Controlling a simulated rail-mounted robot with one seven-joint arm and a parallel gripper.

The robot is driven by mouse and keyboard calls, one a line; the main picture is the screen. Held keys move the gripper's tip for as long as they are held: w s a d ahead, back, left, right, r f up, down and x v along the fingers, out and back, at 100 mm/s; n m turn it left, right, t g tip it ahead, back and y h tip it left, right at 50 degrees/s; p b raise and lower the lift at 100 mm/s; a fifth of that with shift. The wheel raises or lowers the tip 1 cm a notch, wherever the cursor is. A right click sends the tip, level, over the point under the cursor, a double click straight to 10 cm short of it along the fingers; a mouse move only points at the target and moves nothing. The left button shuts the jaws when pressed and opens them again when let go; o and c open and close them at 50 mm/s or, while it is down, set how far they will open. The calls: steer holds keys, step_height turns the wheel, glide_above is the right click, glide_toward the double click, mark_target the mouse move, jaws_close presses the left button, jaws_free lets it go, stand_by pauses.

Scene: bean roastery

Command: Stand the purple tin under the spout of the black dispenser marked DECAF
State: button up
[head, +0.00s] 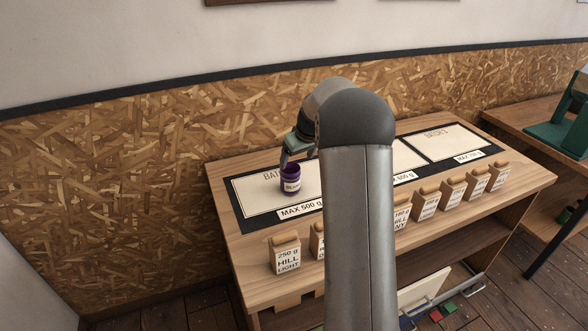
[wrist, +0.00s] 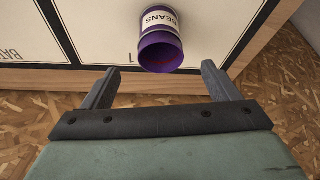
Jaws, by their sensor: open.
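The purple tin (head: 291,179) with a white BEANS label stands upright on the left batch mat of the wooden table. In the wrist view the purple tin (wrist: 161,45) shows its open mouth toward me. My gripper (head: 286,158) is just above and beside the tin in the head view. In the wrist view my gripper (wrist: 160,68) is open and empty, its fingers spread wider than the tin. The tin lies ahead, between the lines of the two fingertips, not held. No black dispenser marked DECAF shows in either view; my arm hides part of the table.
The left mat (head: 247,199) has a black border and a MAX 500 g label. Several tan labelled bags line the table's front edge, including a HILL LIGHT bag (head: 285,254). Another mat (head: 447,142) at right looks empty. A green machine (head: 562,133) stands far right.

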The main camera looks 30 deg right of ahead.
steer(key=s+a+r, duration=0.6)
steer(key=s, duration=0.1)
steer(key=s+a+f+g, duration=0.1)
steer(key=s+a, duration=0.6)
steer(key=s, duration=0.4)
steer(key=s+a+f+g, duration=0.1)
steer(key=s+a+g, duration=0.1)
steer(key=s+a, duration=0.5)
steer(key=s, duration=0.4)
steer(key=shift+s+a+m, duration=0.25)
steer(key=shift+s+m, duration=0.15)
steer(key=shift+o, duration=0.5)
steer(key=s+a+f+g, duration=0.1)
steer(key=s+f, duration=0.2)
steer(key=s, duration=0.6)
steer(key=shift+a+f+h, duration=0.15)
steer(key=shift+a+h, duration=0.15)
steer(key=shift+a, duration=0.05)
steer(key=shift+m, duration=0.3)
